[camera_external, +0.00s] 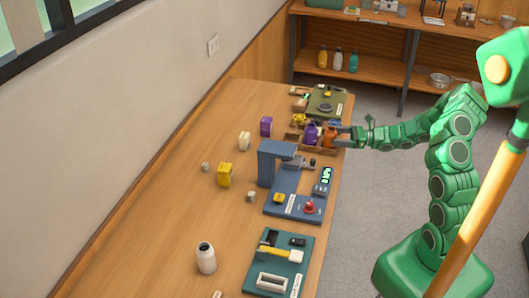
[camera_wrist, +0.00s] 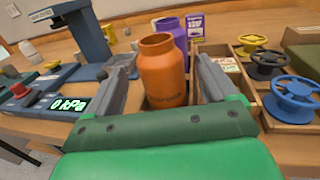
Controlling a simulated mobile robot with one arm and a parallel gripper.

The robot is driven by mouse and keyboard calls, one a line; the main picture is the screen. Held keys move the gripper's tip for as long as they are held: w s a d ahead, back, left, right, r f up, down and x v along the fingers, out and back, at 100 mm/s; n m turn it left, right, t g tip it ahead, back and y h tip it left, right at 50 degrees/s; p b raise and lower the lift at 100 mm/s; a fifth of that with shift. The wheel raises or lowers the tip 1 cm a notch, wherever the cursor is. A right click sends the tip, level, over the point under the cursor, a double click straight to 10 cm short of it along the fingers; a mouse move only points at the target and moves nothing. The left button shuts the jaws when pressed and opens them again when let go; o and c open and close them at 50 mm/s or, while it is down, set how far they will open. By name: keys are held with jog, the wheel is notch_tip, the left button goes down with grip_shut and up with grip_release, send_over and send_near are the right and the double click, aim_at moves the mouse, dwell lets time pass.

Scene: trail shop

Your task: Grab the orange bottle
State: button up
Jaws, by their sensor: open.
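The orange bottle (camera_wrist: 163,75) stands upright and open-topped in a wooden tray in the wrist view. It also shows small in the external view (camera_external: 329,137). My gripper (camera_wrist: 168,80) is open, with one grey finger on each side of the bottle. Whether the fingers touch it I cannot tell. The finger tips reach about the bottle's middle height. In the external view my gripper (camera_external: 343,136) reaches in from the right at the table's edge. A purple bottle (camera_wrist: 172,30) stands right behind the orange one and is partly hidden by it.
The wooden tray (camera_wrist: 270,118) has compartments with yellow, black and blue valve wheels (camera_wrist: 296,95) to the right. A blue press (camera_wrist: 80,35) with a display stands on the left. A white bottle (camera_external: 206,258) is near the table's front. Shelves (camera_external: 375,68) stand at the back.

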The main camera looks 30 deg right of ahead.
aim_at(326, 135)
jog(key=shift+x, duration=2.6)
jog(key=c, duration=1.2)
